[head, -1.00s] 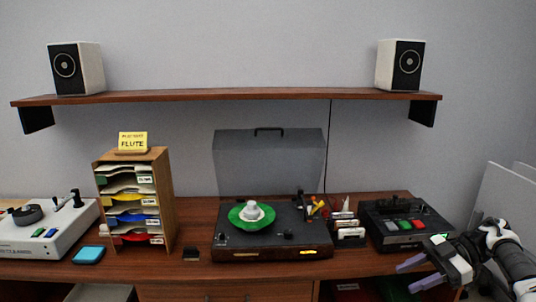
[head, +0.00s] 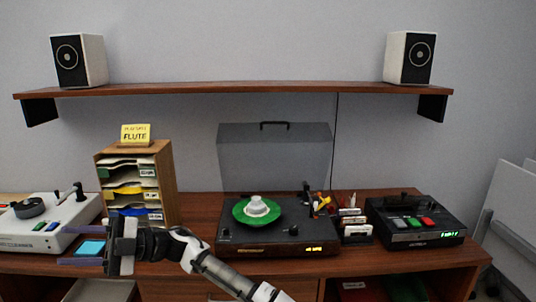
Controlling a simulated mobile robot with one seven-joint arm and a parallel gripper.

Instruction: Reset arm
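My gripper (head: 82,246) is at the lower left of the head view, pointing left. Its purple fingers look apart, with the upper one partly hard to make out. A blue pad (head: 90,247) lies on the desk behind the fingers in the picture; I see no grip on it. My white and black arm reaches in from the bottom centre, in front of the desk edge and the lower part of the wooden sorter (head: 165,190).
A turntable (head: 290,238) with a green record (head: 242,213) and raised lid stands mid-desk (head: 460,256). A tape deck (head: 400,225) is right, a white record cleaner (head: 25,238) left. A shelf (head: 235,90) above carries two speakers (head: 80,60) (head: 410,57).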

